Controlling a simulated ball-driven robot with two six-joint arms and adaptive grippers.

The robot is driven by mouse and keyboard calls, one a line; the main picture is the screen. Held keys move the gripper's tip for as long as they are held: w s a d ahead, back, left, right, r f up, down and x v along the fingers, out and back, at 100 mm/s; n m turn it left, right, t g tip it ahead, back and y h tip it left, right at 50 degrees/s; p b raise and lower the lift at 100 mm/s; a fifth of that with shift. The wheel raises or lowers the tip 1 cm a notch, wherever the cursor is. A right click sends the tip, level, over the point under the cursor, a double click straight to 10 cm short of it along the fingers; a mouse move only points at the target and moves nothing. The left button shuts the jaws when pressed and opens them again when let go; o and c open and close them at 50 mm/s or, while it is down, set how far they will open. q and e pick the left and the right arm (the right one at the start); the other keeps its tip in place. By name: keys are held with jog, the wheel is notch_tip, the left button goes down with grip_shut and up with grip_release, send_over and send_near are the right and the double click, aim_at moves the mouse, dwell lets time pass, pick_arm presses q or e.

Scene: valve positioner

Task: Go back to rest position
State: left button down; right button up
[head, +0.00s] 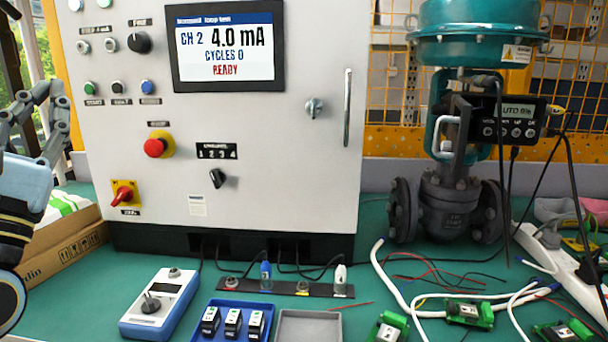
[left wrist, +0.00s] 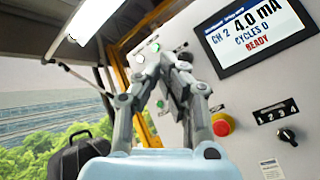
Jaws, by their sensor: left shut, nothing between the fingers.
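My left gripper (head: 48,92) is at the far left of the head view, raised in front of the left edge of the grey control cabinet (head: 290,140). Its fingers are closed together at the tips and hold nothing. The left wrist view also shows the closed fingers (left wrist: 170,57), pointing up past the cabinet's left side, with free air around them. My right gripper is not in view.
The cabinet screen (head: 226,45) reads CH 2, 4.0 mA, CYCLES 0, READY. A cardboard box (head: 65,250) lies below my left arm. A blue handheld device (head: 160,302), blue tray (head: 225,304) and grey tray (head: 308,326) are in front. A valve (head: 447,205) stands right, among cables.

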pick_arm(q)
jog(key=s+d+f+m+g+h, duration=0.1)
jog(key=s+d+f+m+g, duration=0.15)
jog(key=f+m+g, duration=0.55)
jog(key=s+d+f+m+g+h, duration=0.1)
jog(key=s+d+f+m+g, duration=0.3)
jog(key=f+m, duration=0.75)
jog(key=s+a+f+m+g+y, duration=0.1)
jog(key=s+a+f+m+g, duration=0.1)
jog(key=s+f+m+g, duration=0.55)
jog(key=s+a+f+m+g+y, duration=0.25)
jog(key=s+f+g, duration=0.2)
jog(key=s, duration=0.65)
notch_tip(320, 180, down, 29)
jog(key=s+a+g, duration=0.1)
jog(key=s+a, duration=0.1)
jog(key=s, duration=0.1)
jog(key=s+f+g+h, duration=0.1)
jog(key=s+f, duration=1.3)
jog(key=s, duration=0.3)
jog(key=shift+a+f+b, duration=0.25)
jog(key=shift+a+b, duration=0.15)
